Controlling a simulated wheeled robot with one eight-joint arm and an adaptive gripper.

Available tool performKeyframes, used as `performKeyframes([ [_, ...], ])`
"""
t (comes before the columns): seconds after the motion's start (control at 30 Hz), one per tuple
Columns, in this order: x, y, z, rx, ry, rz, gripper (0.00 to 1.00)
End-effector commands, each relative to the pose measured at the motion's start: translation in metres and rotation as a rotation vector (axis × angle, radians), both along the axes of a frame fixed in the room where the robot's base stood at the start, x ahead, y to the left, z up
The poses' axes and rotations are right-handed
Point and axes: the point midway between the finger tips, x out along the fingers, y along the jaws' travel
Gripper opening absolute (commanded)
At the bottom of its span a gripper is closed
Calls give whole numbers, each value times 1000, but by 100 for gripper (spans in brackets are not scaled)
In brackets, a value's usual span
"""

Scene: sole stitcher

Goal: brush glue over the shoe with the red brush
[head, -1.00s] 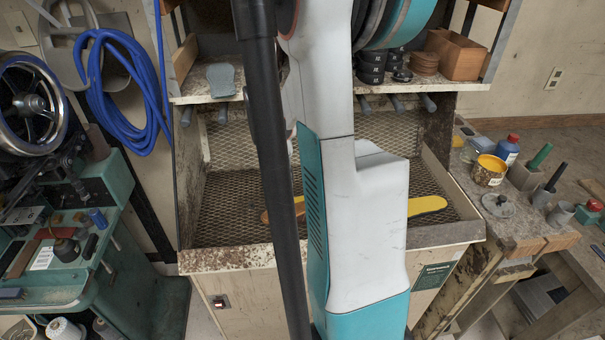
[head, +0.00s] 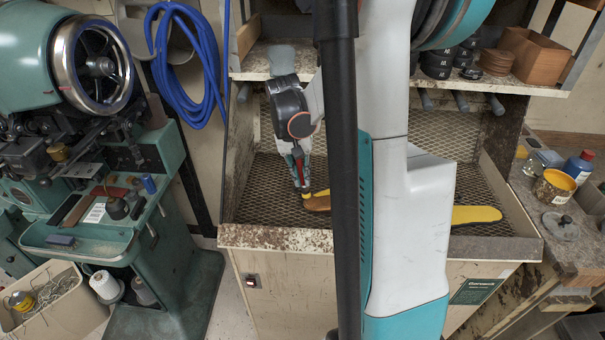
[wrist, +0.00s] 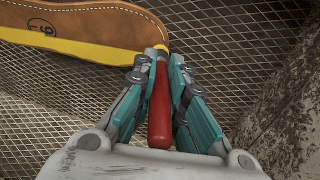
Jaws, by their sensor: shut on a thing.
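My gripper (head: 299,165) is shut on the red brush, pointing down over the mesh floor of the booth. The red brush (wrist: 159,108) shows its handle between the fingers in the wrist view, with a yellow tip at the sole's end. The shoe (wrist: 85,25) shows there as a tan-brown sole with stitching, a mark and a yellow edge. In the head view its brown end (head: 319,203) lies just under the brush tip. Whether the tip touches it is unclear. A yellow piece (head: 474,214) shows right of my arm; the middle is hidden.
The mesh-lined booth (head: 265,238) has a raised front lip and side walls. A glue tin (head: 553,187), a lid (head: 561,226) and a blue bottle (head: 578,167) stand on the right bench. A green stitching machine (head: 150,235) stands at left. A shelf (head: 460,84) overhangs the booth.

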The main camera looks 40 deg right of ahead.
Motion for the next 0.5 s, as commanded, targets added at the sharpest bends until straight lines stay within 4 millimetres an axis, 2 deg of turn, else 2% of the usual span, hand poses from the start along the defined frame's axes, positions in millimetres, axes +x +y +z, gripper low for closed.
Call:
performKeyframes([
  [0.5, -4, 0, -9, 0, 0, 0, 0],
])
